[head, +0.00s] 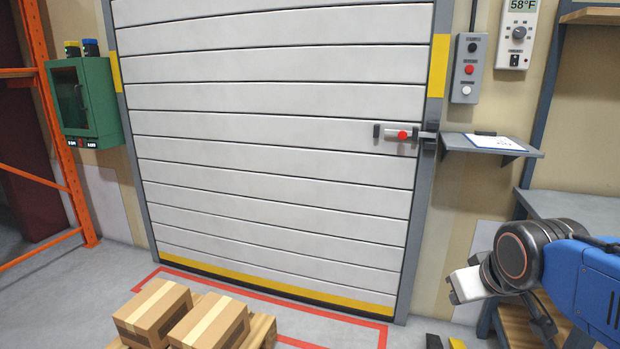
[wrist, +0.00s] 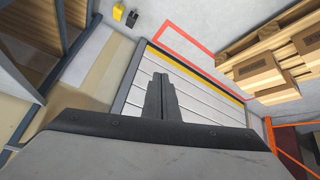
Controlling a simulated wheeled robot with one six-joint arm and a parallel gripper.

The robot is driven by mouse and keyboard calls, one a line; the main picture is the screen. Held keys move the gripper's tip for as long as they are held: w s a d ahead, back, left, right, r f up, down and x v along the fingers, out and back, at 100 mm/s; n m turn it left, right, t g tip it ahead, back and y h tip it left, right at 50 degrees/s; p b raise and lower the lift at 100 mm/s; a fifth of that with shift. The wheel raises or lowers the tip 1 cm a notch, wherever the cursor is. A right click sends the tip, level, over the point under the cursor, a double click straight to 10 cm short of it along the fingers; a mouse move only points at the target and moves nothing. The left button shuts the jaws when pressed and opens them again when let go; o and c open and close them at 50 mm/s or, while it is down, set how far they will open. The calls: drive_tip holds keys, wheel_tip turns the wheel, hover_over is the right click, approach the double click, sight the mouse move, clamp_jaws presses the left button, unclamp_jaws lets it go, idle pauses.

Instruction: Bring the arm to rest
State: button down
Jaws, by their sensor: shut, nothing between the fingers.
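My gripper shows in the wrist view (wrist: 161,97) with its two dark fingers together and nothing between them. Behind the fingers in that view is the white slatted roller door. In the head view my blue arm reaches in from the lower right, in front of the shelving there. The arm's end is in the air, apart from the door and the boxes.
A roller door (head: 270,150) with a latch (head: 400,134) fills the middle. A small shelf (head: 485,146) holds a clipboard (head: 497,142). Cardboard boxes (head: 153,312) sit on a pallet at the lower left. A green cabinet (head: 85,100) and orange rack (head: 50,100) stand left.

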drive_tip(key=s+a+f+m+g, duration=0.1)
drive_tip(key=s+f, duration=0.4)
drive_tip(key=s, duration=0.5)
drive_tip(key=shift+s+m+g, duration=0.25)
drive_tip(key=shift+m+g, duration=0.05)
drive_tip(key=shift+g, duration=0.3)
drive_tip(key=shift+a, duration=0.15)
